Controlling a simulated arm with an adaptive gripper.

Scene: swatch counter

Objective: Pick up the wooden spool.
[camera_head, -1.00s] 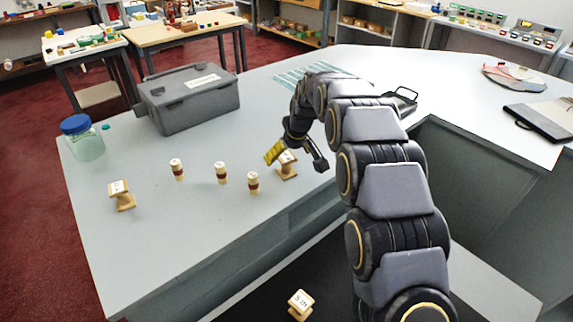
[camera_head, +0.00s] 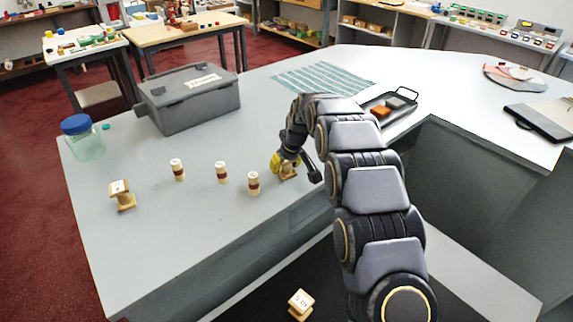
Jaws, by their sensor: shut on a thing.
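A wooden spool (camera_head: 288,173) with a pale top stands near the counter's inner edge. My gripper (camera_head: 287,164), with a yellow part, is shut on it and partly hides it. The spool seems to be at counter height; I cannot tell whether it touches the surface.
Three pale cylinders with dark red bands (camera_head: 178,169), (camera_head: 221,173), (camera_head: 253,183) stand left of my gripper. Behind are a grey toolbox (camera_head: 190,105), a blue-lidded jar (camera_head: 85,142), a striped cloth (camera_head: 322,78) and a black tray (camera_head: 408,103). The front-left counter is clear.

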